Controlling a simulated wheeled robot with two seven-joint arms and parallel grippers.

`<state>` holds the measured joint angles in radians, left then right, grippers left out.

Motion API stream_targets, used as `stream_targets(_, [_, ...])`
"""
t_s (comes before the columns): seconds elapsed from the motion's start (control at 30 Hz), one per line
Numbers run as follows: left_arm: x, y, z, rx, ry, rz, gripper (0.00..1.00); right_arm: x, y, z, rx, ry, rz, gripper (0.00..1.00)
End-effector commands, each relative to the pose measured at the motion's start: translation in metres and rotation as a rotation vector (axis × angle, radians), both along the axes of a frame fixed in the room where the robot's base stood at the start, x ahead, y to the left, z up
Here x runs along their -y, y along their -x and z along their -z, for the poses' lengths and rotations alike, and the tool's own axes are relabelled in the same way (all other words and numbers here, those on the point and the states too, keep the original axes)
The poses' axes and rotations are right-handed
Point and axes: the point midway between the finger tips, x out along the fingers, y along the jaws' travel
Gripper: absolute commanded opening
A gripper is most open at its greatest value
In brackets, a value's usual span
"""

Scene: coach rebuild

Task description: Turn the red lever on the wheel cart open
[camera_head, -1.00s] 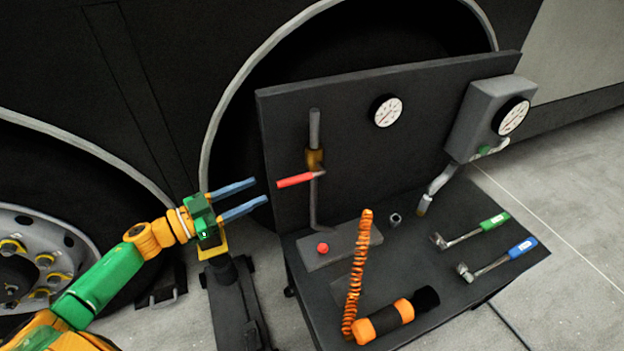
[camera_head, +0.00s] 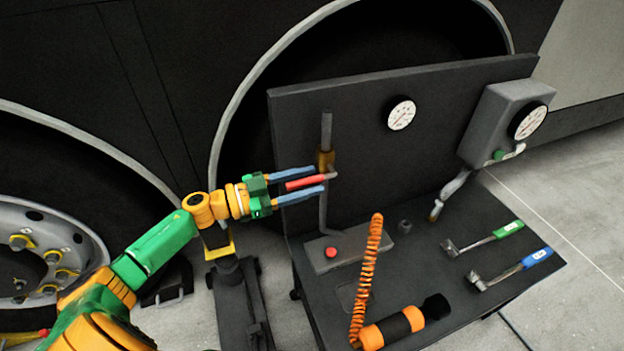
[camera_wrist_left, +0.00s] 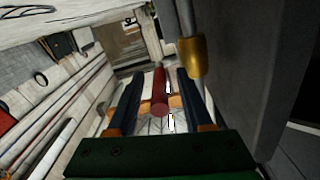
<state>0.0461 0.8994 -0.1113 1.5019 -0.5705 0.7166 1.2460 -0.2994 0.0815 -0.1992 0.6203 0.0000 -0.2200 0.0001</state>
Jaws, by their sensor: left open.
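The red lever (camera_head: 306,182) sticks out to the left from a brass valve (camera_head: 325,160) on the wheel cart's upright panel (camera_head: 360,120). My left gripper (camera_head: 308,182) is open, with one blue finger above the lever and one below it in the head view. In the left wrist view the red lever (camera_wrist_left: 160,92) lies between the two dark fingers (camera_wrist_left: 162,105), with a gap showing on each side. The brass valve (camera_wrist_left: 193,57) is to the right of the lever there. My right gripper is not in view.
The cart top (camera_head: 420,260) holds a red button (camera_head: 331,252), an orange coiled hose (camera_head: 366,280), an orange and black cylinder (camera_head: 395,328) and two tools with green (camera_head: 509,228) and blue (camera_head: 537,256) handles. A grey gauge box (camera_head: 500,120) is at the right.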

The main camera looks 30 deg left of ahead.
Motion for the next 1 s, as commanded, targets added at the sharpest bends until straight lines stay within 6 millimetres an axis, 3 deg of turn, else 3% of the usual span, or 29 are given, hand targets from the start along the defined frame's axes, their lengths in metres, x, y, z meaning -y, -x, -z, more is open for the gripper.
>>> stream_targets(0.37, [0.0087,-0.0096,-0.0001,-0.001,0.001,0.000,0.51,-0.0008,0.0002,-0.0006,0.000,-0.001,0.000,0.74])
stream_targets(0.57, [0.0085,-0.0094,-0.0001,0.000,0.000,0.000,0.02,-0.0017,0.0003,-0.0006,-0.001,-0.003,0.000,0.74])
stream_targets(0.6, [0.0085,-0.0094,-0.0001,0.000,0.000,0.000,0.00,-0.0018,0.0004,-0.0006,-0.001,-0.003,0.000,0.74])
stream_targets(1.0, [0.0084,-0.0093,-0.0001,0.000,0.000,0.000,0.00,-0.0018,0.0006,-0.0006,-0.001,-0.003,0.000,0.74])
